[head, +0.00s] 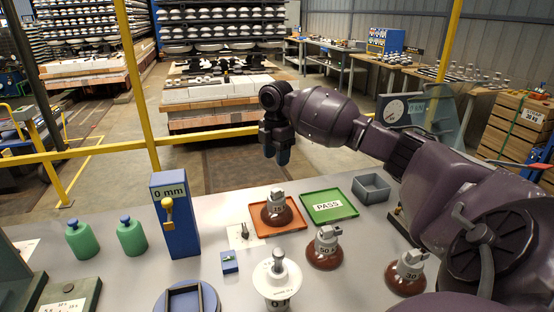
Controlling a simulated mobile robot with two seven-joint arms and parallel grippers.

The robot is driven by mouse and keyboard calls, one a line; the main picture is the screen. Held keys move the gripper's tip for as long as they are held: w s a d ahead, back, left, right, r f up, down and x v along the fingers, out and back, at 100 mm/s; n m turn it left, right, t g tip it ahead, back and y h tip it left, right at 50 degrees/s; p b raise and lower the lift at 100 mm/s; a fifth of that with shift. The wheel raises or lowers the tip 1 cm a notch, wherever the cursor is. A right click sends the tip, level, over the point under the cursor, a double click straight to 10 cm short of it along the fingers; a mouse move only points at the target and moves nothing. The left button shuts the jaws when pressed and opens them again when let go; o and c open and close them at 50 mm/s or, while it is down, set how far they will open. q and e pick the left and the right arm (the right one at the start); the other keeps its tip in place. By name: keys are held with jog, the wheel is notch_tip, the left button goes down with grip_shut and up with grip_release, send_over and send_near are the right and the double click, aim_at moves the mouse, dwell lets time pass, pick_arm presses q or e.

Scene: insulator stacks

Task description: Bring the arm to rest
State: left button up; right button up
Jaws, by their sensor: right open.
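My right arm reaches in from the right, raised above the table. Its gripper (277,155) points downward, open and empty, beyond the table's back edge in the picture and apart from everything on the table. Below it in the picture, a brown insulator (277,212) with a metal cap sits on the orange tray (259,230). The green PASS tray (328,205) beside it is empty. Two more brown insulators (324,252) (405,275) stand on the table near my right arm. A white insulator (277,280) stands at the front. My left gripper is not in view.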

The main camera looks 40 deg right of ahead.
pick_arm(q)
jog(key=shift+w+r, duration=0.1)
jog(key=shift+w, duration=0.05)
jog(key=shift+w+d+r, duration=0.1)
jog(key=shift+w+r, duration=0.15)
